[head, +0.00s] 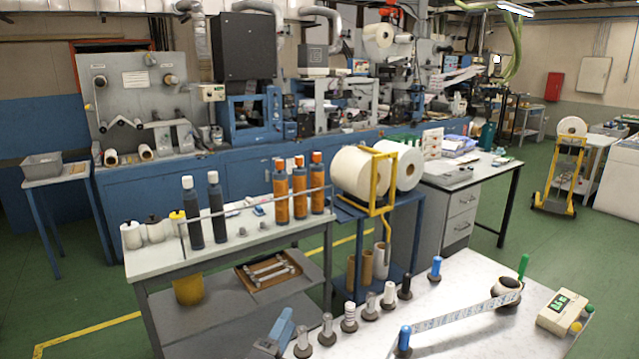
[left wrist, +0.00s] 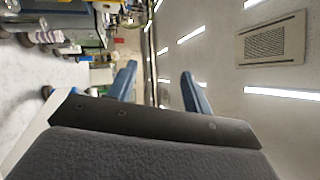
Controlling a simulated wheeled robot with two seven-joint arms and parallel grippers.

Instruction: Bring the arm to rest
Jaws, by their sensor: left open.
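My left gripper (head: 280,332) shows at the bottom of the head view, at the near left edge of the white worktable (head: 450,300). Its blue fingers are apart in the left wrist view (left wrist: 160,88), with nothing between them. That view is turned on its side and faces the room and the ceiling. My right gripper is not in view.
On the worktable stand a row of spools on dark bases (head: 349,318), blue posts (head: 404,338), a printed web with a roll (head: 507,290) and a control box (head: 565,312). A bench with bottles (head: 282,192) and a yellow-framed roll stand (head: 388,180) stand behind.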

